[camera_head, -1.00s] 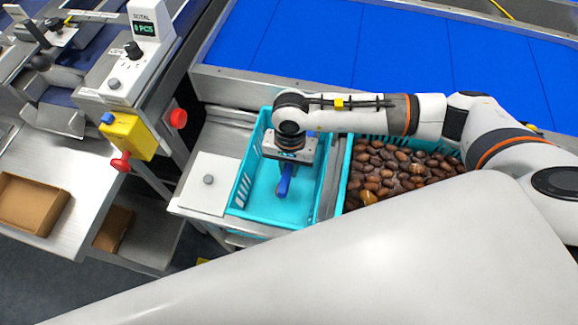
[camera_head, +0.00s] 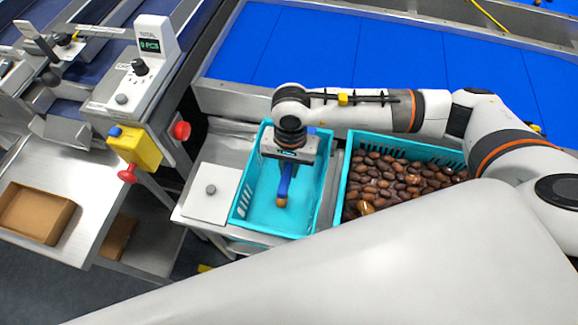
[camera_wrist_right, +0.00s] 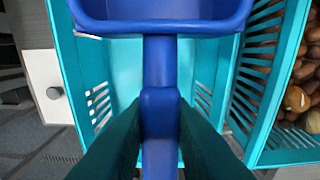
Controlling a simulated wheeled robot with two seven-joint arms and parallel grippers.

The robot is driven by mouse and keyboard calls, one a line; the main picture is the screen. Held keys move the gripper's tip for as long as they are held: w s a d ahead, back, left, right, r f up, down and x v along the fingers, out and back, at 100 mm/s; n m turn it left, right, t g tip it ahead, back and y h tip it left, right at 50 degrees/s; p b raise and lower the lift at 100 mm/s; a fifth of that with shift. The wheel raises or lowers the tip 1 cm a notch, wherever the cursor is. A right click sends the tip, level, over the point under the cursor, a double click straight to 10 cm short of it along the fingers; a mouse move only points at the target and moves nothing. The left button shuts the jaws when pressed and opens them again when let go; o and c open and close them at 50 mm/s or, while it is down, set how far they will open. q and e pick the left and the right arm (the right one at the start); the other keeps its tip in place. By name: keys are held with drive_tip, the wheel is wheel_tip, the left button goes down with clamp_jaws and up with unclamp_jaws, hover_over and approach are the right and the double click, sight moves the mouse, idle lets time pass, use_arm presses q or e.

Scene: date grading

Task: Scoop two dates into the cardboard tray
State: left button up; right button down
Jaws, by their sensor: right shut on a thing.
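My right gripper (camera_head: 287,163) is shut on the handle of a blue scoop (camera_head: 285,182), pointing down over the empty teal crate. A small brown, date-like thing (camera_head: 281,202) shows at the scoop's lower end. In the right wrist view the dark fingers clasp the blue handle (camera_wrist_right: 160,105), and the scoop's bowl (camera_wrist_right: 160,22) is cut off at the top, its contents hidden. Many brown dates (camera_head: 385,180) lie in the teal crate to the right. The open cardboard tray (camera_head: 62,218) stands on the metal table at the far left and looks empty. My left gripper is out of view.
The empty teal crate (camera_head: 240,208) stands beside the date crate (camera_head: 347,163). A white plate with a grey knob (camera_head: 211,189) lies left of it. A counter post (camera_head: 150,62) and a yellow box with red knob (camera_head: 135,147) stand towards the cardboard tray. A blue conveyor lies behind.

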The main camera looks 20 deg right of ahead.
drive_tip(key=shift+r+p, duration=0.85)
drive_tip(key=shift+r, duration=1.3)
